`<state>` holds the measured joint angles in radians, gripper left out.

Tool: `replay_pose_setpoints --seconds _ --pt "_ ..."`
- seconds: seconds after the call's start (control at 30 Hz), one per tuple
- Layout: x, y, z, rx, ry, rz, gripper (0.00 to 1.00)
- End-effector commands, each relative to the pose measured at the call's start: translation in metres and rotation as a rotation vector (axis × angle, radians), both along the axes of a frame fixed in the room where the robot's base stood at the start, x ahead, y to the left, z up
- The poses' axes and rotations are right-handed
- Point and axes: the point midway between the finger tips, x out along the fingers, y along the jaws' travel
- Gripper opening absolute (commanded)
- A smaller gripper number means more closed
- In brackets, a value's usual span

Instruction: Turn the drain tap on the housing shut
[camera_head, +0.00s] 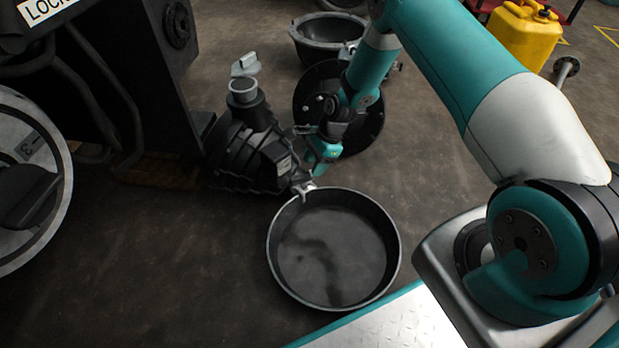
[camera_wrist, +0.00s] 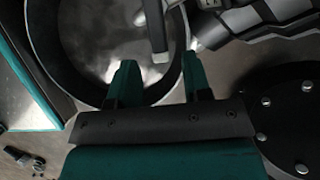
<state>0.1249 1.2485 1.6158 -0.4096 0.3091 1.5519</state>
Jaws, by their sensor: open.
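The dark ribbed housing (camera_head: 248,152) stands on the floor left of centre. It also shows at the top right of the wrist view (camera_wrist: 275,18). A small light grey drain tap (camera_head: 304,189) sits at its lower right, over the rim of the round pan (camera_head: 392,232). In the wrist view a grey lever (camera_wrist: 157,32), seemingly the tap's handle, reaches down between my fingers' lines. My gripper (camera_head: 315,172) is just above and right of the tap. In the wrist view my gripper (camera_wrist: 160,72) is open, its teal fingers apart on either side of the lever's end. I cannot tell whether they touch it.
The pan holds a thin dark liquid patch. A black round disc (camera_head: 365,125) lies behind my gripper, with a black basin (camera_head: 325,38) beyond. A yellow canister (camera_head: 524,36) stands at the back right. The dark forklift body (camera_head: 120,60) fills the left. Floor left of the pan is clear.

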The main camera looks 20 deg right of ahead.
Motion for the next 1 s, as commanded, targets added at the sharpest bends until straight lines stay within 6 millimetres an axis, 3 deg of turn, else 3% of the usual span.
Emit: replay_pose_setpoints --seconds 0.03,0.2,0.6,0.63,0.8,1.0 --pt "0.0 0.004 -0.013 0.0 0.0 0.002 0.45" --pt "0.0 0.012 -0.031 0.0 0.001 0.001 0.45" --pt "0.0 0.015 -0.036 -0.001 -0.001 0.001 0.45" --pt "0.0 0.015 -0.036 0.0 0.0 0.001 0.42" --pt "0.0 0.015 -0.036 0.0 0.0 0.001 0.03" --pt "0.002 0.015 -0.036 -0.001 -0.001 0.037 0.0"
